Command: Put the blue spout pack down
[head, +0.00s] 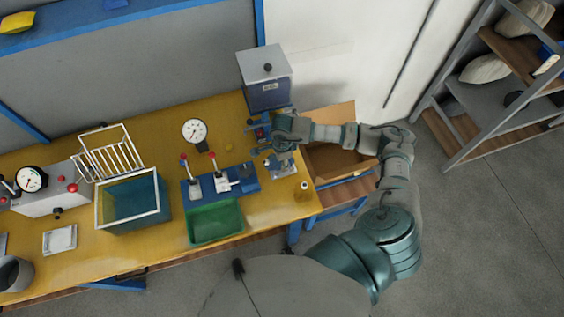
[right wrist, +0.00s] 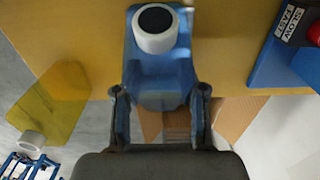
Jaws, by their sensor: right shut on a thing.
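In the right wrist view, the blue spout pack (right wrist: 160,68) has a round white spout with a dark top. My right gripper (right wrist: 160,98) is shut on the pack's near end, with one finger on each side. The pack reaches out over the yellow table top (right wrist: 220,30). I cannot tell whether its underside touches the table. In the head view my right gripper (head: 279,154) is low over the table's right end, and it and the arm partly hide the pack. My left gripper is not in view.
An open cardboard box (head: 340,155) is right of my gripper. A green tray (head: 215,222) lies left.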

